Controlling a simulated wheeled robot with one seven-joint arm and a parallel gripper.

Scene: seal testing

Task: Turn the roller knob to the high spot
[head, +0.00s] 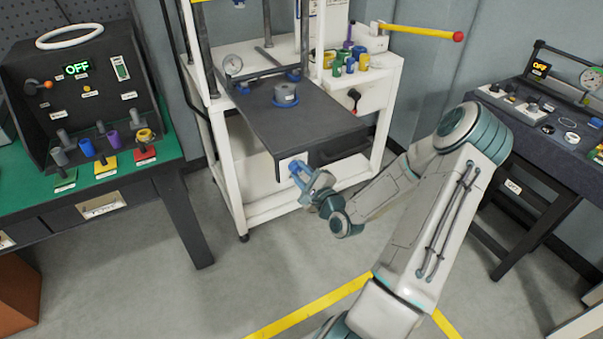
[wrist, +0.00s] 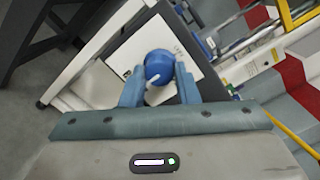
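The round blue roller knob (wrist: 158,66) is on a white panel (wrist: 128,58) in the wrist view. A white mark on the knob points to the lower left of that picture. Small printed labels lie on the panel around it, too small to read. My gripper (wrist: 160,73) has one blue finger on each side of the knob, close to its edges; I cannot tell whether they press on it. In the head view my gripper (head: 299,172) is at the front panel below the dark plate of the white press cart, and the knob is hidden behind it.
The dark plate (head: 290,115) juts out above my gripper and carries a grey and blue round part (head: 286,95). A green-topped bench (head: 100,190) stands at left, a dark bench (head: 560,135) at right. The floor in front of the cart is clear.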

